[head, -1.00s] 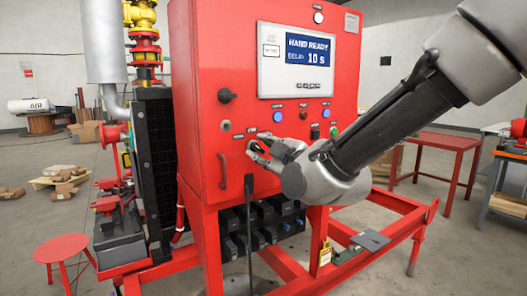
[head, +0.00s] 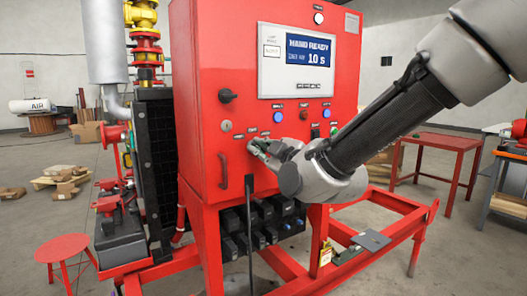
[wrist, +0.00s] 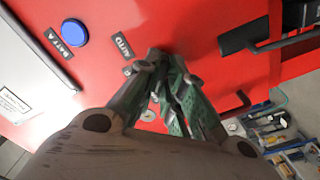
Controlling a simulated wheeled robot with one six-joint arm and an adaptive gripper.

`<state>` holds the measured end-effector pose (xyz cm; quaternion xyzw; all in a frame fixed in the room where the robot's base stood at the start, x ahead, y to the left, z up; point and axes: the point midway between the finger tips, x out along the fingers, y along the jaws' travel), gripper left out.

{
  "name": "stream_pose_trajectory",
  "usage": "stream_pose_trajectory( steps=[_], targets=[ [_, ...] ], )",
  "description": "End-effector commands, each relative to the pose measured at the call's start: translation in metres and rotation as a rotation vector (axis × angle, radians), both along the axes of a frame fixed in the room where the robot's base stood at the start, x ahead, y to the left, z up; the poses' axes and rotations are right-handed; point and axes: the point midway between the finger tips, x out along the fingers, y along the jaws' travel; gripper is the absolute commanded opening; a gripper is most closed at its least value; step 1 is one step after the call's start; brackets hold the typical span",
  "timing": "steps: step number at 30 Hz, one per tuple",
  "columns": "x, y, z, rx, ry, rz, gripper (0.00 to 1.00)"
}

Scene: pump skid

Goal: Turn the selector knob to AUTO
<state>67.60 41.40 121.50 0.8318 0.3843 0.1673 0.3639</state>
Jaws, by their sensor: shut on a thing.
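My gripper (head: 256,146) is at the front of the red control cabinet (head: 200,95), below the blue button. In the wrist view its green-padded fingers (wrist: 166,62) come together at the panel, shut on the selector knob. The knob itself is hidden behind the fingertips, so its pointer cannot be read. A dark AUTO label (wrist: 123,45) is on the panel just left of the fingertips. The cabinet's screen (head: 308,50) shows HAND READY and a delay of 10 s.
A blue button (wrist: 74,32) with a BATT A label is near the fingers. A black rotary handle (head: 227,96) and a keyed lock (head: 226,126) are to the left on the cabinet. A vertical red door handle (head: 222,170) stands below left. Other small buttons lie to the right.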

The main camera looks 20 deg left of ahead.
Motion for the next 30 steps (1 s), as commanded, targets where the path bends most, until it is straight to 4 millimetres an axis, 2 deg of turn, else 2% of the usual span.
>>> stream_pose_trajectory(
  steps=[8,30],
  targets=[
    [0.0006,-0.0006,0.0002,0.115,0.135,-0.002,0.0],
    [0.0013,-0.0012,0.0004,0.569,0.666,-0.003,0.0]
  ],
)
